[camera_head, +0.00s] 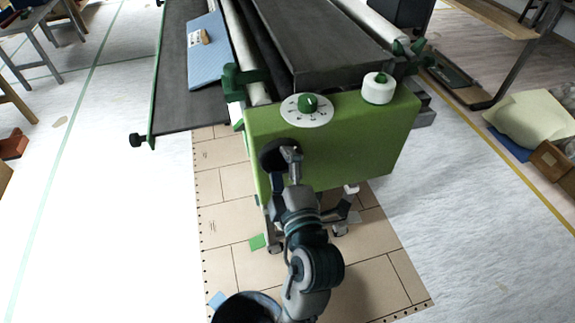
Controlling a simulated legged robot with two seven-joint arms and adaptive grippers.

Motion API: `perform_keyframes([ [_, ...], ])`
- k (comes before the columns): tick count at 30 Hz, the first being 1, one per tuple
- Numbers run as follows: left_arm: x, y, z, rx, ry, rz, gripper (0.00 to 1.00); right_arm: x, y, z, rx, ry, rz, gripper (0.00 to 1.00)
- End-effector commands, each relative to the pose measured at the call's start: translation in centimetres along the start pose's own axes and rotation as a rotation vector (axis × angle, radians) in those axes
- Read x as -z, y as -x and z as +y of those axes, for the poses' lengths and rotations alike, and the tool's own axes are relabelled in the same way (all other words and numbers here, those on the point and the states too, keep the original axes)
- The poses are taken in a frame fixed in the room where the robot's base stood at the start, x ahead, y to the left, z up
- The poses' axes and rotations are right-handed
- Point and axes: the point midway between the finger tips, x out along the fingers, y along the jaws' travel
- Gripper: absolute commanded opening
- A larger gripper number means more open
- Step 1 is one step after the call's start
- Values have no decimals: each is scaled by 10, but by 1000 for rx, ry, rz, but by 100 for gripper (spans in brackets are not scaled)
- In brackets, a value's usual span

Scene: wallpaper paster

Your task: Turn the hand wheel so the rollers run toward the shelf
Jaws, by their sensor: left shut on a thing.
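The green wallpaper paster (345,142) stands ahead of me, with long light rollers (250,70) running away from me along its top. A dark round hand wheel (270,156) sits on the left part of its near green face. My left gripper (290,155) is at this wheel and shut on its right side; the fingers hide part of it. A dark shelf (182,112) with a green outer edge extends from the machine's left side. My right gripper is not in view.
A white dial with a green knob (307,103) and a white-topped knob (378,88) sit on the machine's top. A blue patterned sheet (209,60) lies on the shelf. A brown floor mat (215,212) lies under the machine. The floor at left is mostly clear.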

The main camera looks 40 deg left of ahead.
Motion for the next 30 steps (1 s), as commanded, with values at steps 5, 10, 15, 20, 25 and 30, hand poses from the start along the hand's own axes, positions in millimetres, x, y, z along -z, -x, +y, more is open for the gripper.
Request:
perform_keyframes([
  [5,-1,-2,1,-6,88,-1,46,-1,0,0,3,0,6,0],
  [10,0,-2,1,-7,174,-1,46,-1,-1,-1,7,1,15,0],
  [15,0,-2,0,-7,259,-1,46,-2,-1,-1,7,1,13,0],
  [20,0,-2,0,-7,340,-1,46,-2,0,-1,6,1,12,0],
  [25,0,-2,0,-7,424,-1,46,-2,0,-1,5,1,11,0],
  [30,0,-2,-1,-6,504,-1,45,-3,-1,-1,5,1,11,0],
])
